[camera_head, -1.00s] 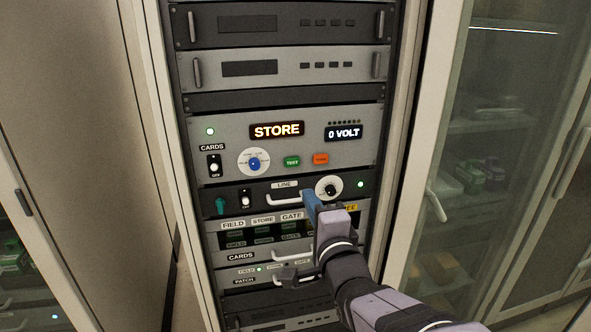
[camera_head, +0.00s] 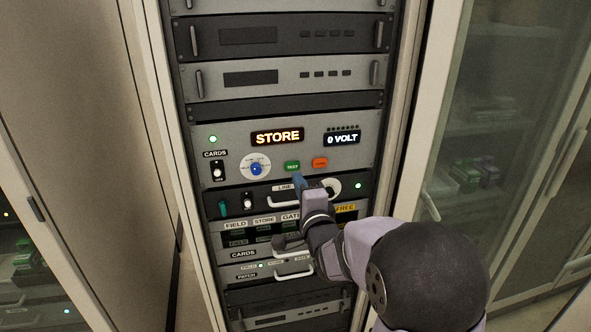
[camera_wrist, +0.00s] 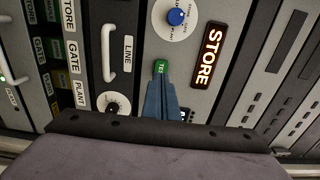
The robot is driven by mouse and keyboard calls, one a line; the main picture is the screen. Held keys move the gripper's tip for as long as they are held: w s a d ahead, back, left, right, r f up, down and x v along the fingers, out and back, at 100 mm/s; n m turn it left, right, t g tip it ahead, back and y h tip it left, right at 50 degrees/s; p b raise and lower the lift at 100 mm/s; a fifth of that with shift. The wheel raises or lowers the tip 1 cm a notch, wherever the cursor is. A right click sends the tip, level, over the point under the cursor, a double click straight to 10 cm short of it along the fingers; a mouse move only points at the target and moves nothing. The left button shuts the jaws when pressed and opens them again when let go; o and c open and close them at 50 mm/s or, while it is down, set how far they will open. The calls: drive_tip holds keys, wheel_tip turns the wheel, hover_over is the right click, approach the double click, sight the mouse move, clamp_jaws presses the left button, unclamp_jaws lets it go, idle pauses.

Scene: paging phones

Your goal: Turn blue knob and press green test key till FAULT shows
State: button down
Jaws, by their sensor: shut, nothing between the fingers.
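The blue knob (camera_head: 256,169) sits on a round white dial on the grey panel; it also shows in the wrist view (camera_wrist: 176,17). The green TEST key (camera_head: 292,166) is right of the knob and shows in the wrist view (camera_wrist: 161,66), partly covered by my fingertips. The display (camera_head: 277,137) above reads STORE. My gripper (camera_head: 298,180) is shut and empty, its blue fingertips (camera_wrist: 160,80) at the green key's lower edge in the picture. I cannot tell whether they touch it.
An orange key (camera_head: 320,163) is just right of the green key. The voltage display (camera_head: 342,137) reads 0 VOLT. A LINE handle and a black knob (camera_wrist: 112,104) lie close by below. A CARDS switch (camera_head: 217,170) is at the left.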

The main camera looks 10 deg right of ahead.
sight(292, 165)
drive_tip(key=shift+w+p, duration=0.85)
drive_tip(key=shift+w, duration=1.05)
drive_tip(key=shift+w+f+b, duration=0.15)
drive_tip(key=shift+w+b, duration=0.35)
drive_tip(key=shift+b, duration=0.1)
drive_tip(key=shift+w+r, duration=0.1)
drive_tip(key=shift+r, duration=0.4)
drive_tip(key=shift+s+f+b, duration=0.15)
drive_tip(key=shift+s+b, duration=0.2)
drive_tip(key=shift+s, duration=0.05)
drive_tip(key=s, duration=0.7)
drive_tip(key=shift+s+f+b, duration=0.15)
drive_tip(key=shift+s+b, duration=0.05)
drive_tip(key=shift+b, duration=0.25)
